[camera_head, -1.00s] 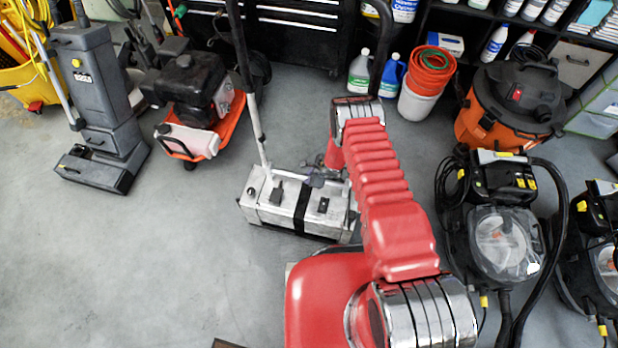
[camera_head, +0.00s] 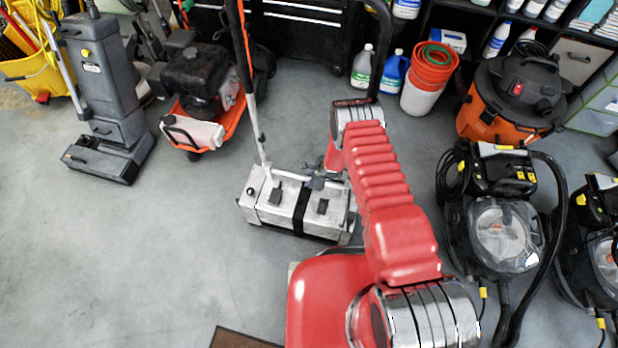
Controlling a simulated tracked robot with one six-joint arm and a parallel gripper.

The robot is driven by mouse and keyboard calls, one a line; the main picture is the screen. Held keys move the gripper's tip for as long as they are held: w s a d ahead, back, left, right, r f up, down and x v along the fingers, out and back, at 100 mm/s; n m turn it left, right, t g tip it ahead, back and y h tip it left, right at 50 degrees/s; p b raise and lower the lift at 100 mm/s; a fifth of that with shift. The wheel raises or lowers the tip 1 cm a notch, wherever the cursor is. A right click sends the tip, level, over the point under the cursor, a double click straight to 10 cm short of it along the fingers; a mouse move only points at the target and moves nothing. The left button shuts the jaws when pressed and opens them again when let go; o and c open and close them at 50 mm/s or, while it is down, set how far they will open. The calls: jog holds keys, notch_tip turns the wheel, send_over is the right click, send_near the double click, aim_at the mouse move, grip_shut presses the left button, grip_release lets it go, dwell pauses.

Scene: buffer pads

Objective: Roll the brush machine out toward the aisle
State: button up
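The brush machine is a low, scuffed white box (camera_head: 272,207) with a black band around its middle. It stands on the floor just left of my red arm. A pale, upright handle tube (camera_head: 250,100) rises from it past the top edge of the view. A pale crossbar sits at the tube's foot. My gripper (camera_head: 318,182) shows only as a small dark grey part by the crossbar, largely hidden behind my arm. Its fingers cannot be made out, nor can I tell whether it holds the crossbar. A black curved tube (camera_head: 384,45) rises beyond my arm.
A grey upright scrubber (camera_head: 104,90) and an orange engine-driven machine (camera_head: 200,95) stand at left. An orange vacuum (camera_head: 500,115) and black extractors (camera_head: 500,230) stand at right. A brown mat (camera_head: 235,338) lies at the bottom edge. Floor at lower left is clear.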

jog(key=shift+o, duration=1.4)
jog(key=shift+a, duration=0.1)
jog(key=shift+o, duration=0.2)
jog(key=shift+w+a+r, duration=0.1)
jog(key=shift+r, duration=0.1)
jog(key=shift+r, duration=0.4)
jog(key=v, duration=1.2)
jog(key=shift+s+d+r, duration=0.2)
jog(key=shift+s+d, duration=0.05)
jog(key=shift+d, duration=0.15)
